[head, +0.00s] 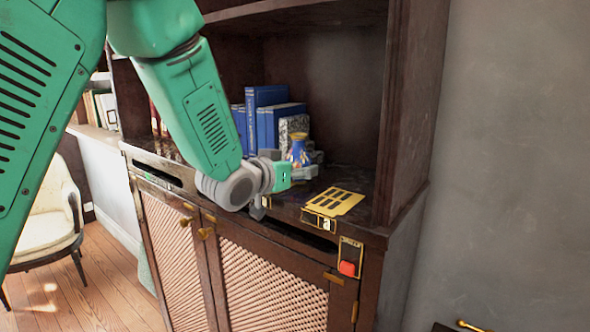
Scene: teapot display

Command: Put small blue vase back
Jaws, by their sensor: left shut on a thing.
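The small blue vase (299,149), with a yellow-gold rim and markings, is upright on or just above the cabinet shelf, in front of the books. My left gripper (308,164) reaches in from the left and is shut on the vase; the grey fingers are around its lower part. The vase's base is hidden by the gripper, so I cannot tell whether it touches the shelf. My right gripper is not in view.
Blue books (262,112) and a patterned grey book (291,127) stand behind the vase. A gold slotted plate (336,201) lies at the shelf's front edge. A red button (347,268) is on the cabinet front. The cabinet's right side wall (408,110) bounds the shelf.

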